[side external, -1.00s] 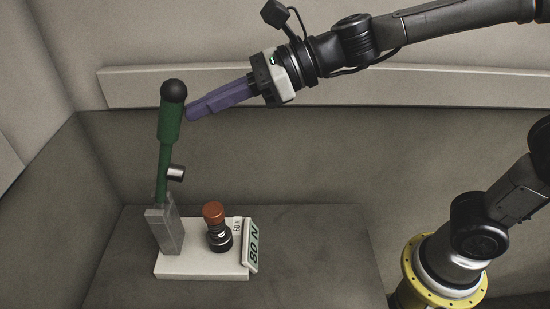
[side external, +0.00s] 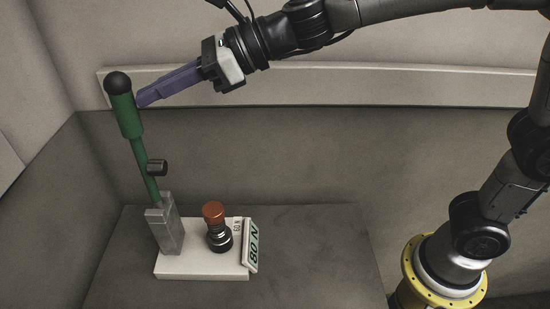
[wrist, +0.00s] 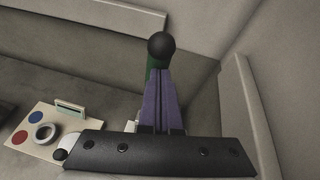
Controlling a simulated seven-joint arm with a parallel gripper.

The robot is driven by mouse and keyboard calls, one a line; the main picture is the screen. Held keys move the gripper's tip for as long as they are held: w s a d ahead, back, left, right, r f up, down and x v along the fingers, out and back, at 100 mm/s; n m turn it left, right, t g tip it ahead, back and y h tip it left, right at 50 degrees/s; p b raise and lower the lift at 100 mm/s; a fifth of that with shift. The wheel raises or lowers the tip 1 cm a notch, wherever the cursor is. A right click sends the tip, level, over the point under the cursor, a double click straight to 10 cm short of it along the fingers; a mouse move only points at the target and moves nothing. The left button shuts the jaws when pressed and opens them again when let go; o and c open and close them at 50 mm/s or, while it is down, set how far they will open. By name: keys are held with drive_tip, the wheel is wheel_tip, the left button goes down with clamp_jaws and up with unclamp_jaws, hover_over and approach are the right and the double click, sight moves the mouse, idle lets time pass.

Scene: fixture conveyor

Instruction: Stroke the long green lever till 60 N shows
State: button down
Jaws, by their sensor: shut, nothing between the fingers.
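The long green lever (side external: 127,117) has a black ball knob (side external: 118,82) and rises from a grey bracket (side external: 170,230) on a white base (side external: 200,265). It leans to the left. My gripper (side external: 141,102) has purple fingers, shut with nothing between them. Their tips are at the right side of the green grip, just below the knob, and appear to touch it. The tilted display (side external: 254,247) reads 80 N. In the wrist view the knob (wrist: 162,46) shows beyond the fingertips (wrist: 160,72), which hide most of the lever.
An orange-capped black post (side external: 213,213) stands on the base beside the bracket, near a small label (side external: 238,227) that seems to read 60 N. A panel (wrist: 22,128) with blue and red discs and a ring shows left in the wrist view. Walls enclose the bench.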

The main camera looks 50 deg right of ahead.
drive_tip(key=w+a+r+v, duration=0.1)
drive_tip(key=r+v, duration=0.1)
drive_tip(key=v, duration=1.4)
drive_tip(key=s+d+f+n+g+h, duration=0.1)
drive_tip(key=s+d+f+n+h, duration=0.4)
drive_tip(key=s+d+f+n, duration=0.3)
drive_tip(key=s+d+f+n+g+h, duration=0.1)
drive_tip(key=s+d+f+n+h, duration=0.5)
drive_tip(key=n, duration=1)
drive_tip(key=s+d+f, duration=0.3)
drive_tip(key=d+f, duration=0.2)
drive_tip(key=f, duration=0.2)
drive_tip(key=shift+s+f+g, duration=0.2)
drive_tip(key=shift+f+g, duration=0.1)
idle(3.0)
